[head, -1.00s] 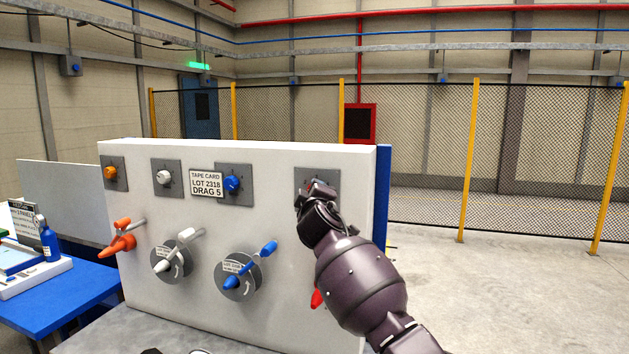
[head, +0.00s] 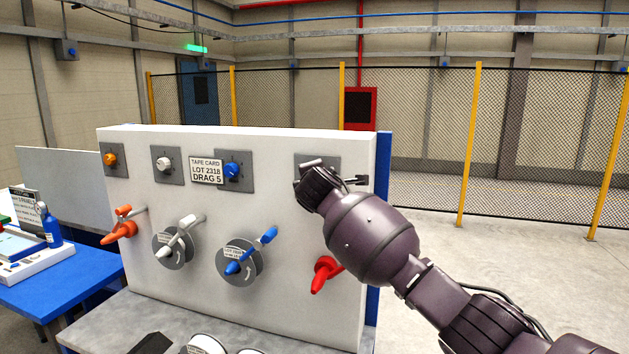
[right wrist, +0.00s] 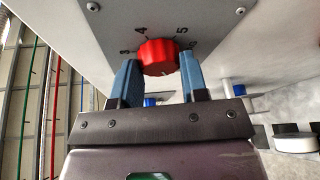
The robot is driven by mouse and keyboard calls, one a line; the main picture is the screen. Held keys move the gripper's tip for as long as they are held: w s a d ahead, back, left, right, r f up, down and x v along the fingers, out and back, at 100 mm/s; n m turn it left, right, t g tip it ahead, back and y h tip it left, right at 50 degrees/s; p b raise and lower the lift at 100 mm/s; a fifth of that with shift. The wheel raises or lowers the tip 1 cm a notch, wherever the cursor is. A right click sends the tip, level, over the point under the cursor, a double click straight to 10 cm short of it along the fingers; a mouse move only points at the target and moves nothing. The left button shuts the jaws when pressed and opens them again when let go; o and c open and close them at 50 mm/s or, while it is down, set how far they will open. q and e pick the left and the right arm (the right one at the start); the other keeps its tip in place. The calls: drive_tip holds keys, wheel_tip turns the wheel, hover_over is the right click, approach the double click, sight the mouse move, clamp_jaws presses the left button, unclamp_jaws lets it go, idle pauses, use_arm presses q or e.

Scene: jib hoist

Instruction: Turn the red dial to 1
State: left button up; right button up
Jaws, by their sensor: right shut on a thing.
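The red dial (right wrist: 157,57) is on a grey plate (right wrist: 215,22) with the numbers 3, 4 and 5 showing around it in the right wrist view. My right gripper (right wrist: 157,78) is shut on the dial, one blue finger on each side. I cannot tell which number the dial points to. In the head view the gripper (head: 314,180) is at the rightmost plate of the white panel (head: 300,235) and hides the dial. My left gripper is not in view.
Orange (head: 110,159), white (head: 163,164) and blue (head: 232,170) dials sit further left on the panel. Below are orange (head: 123,225), white (head: 178,242), blue (head: 250,251) and red (head: 323,274) handles. The red handle is close to my right arm. Open floor lies right of the panel.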

idle(0.4)
drive_tip(key=o, duration=0.9)
drive_tip(key=shift+s, duration=0.15)
drive_tip(key=shift+s+d+r+b, duration=0.1)
drive_tip(key=shift+s+r+b, duration=0.25)
drive_tip(key=shift+s, duration=1.4)
drive_tip(key=shift+s+r+b, duration=0.25)
drive_tip(key=shift+s+b, duration=0.15)
drive_tip(key=shift+s, duration=1.3)
drive_tip(key=shift+s+d+r+b, duration=0.1)
drive_tip(key=shift+s+r+b, duration=0.25)
drive_tip(key=shift+s, duration=1.4)
drive_tip(key=shift+a+f, duration=0.1)
drive_tip(key=shift+a, duration=0.05)
